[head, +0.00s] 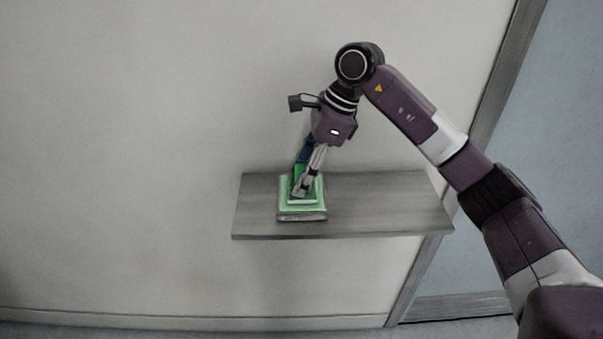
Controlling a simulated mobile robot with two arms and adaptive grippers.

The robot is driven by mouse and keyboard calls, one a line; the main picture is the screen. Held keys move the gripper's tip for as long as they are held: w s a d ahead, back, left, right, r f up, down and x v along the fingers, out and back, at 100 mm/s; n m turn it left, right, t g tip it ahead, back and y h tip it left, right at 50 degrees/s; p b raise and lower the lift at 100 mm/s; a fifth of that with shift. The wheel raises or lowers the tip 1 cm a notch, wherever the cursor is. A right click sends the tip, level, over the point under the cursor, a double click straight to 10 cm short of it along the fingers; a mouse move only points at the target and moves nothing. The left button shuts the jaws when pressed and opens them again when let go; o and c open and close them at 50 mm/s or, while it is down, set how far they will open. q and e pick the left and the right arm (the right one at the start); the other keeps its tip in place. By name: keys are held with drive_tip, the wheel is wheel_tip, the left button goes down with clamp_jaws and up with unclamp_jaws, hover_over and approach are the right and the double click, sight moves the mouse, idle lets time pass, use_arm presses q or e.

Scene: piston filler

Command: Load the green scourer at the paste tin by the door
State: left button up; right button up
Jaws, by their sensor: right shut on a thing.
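A square, pale green tin (318,209) with a grey lower edge rests on the grey wall shelf, left of the shelf's middle. My right gripper (301,190) points down over the tin and is shut on the green scourer (298,171). The scourer shows as a brighter green strip beside the fingers. The fingers hide much of it, and I cannot tell whether its lower end touches the tin. My left gripper is not in view.
The grey shelf (390,205) is bare to the right of the tin, with a small clear strip on its left. A pale wall (130,150) stands behind. A blue-grey door (550,150) with a grey frame is at the right, behind my right arm.

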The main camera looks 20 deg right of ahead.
drive_tip(key=shift+r+p, duration=1.8)
drive_tip(key=shift+r, duration=1.4)
drive_tip(key=shift+f, duration=0.1)
